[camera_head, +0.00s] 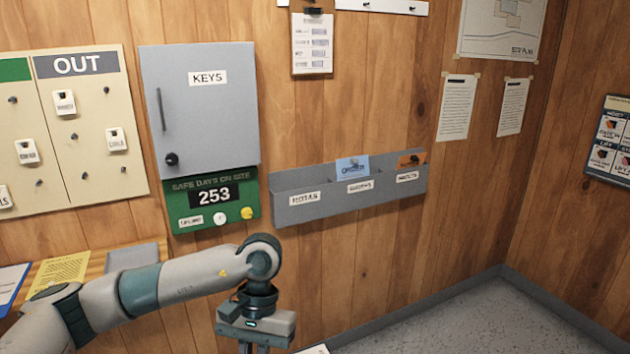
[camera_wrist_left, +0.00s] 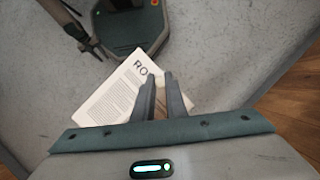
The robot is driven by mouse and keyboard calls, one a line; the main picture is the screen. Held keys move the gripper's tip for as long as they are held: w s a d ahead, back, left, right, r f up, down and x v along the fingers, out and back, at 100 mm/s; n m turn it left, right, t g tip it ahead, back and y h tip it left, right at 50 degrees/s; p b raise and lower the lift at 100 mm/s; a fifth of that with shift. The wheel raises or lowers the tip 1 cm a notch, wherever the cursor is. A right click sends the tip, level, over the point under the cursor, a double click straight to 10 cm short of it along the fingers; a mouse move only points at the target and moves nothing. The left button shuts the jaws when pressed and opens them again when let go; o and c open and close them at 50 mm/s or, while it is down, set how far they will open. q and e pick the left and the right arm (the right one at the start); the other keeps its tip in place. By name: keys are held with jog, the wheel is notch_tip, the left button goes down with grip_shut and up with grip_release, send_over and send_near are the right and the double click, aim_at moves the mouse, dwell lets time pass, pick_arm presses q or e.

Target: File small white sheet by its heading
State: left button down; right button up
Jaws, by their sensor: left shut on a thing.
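The small white sheet (camera_wrist_left: 113,97) shows in the left wrist view with small print and a large heading that starts "RO"; the rest of it is hidden behind a finger. My left gripper (camera_wrist_left: 160,82) is shut on the sheet by its edge. In the head view only a white sliver of the sheet (camera_head: 316,349) shows at the bottom edge, beside my left gripper, whose fingers point down out of frame. A grey wall rack (camera_head: 330,212) has three pockets. The left pocket's label (camera_head: 304,198) reads ROTAS; the other two labels are too small to read surely.
A blue card (camera_head: 352,168) stands in the middle pocket and an orange card (camera_head: 411,160) in the right one. The left pocket shows nothing sticking out. A grey key cabinet (camera_head: 200,105) and a green counter board (camera_head: 210,202) hang left of the rack. The floor at right is clear.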

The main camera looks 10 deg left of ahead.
pick_arm(q)
jog(key=w+x, duration=0.1)
jog(key=x, duration=1.2)
jog(key=shift+w+f, duration=0.2)
jog(key=shift+w, duration=0.05)
jog(key=shift+a, duration=0.1)
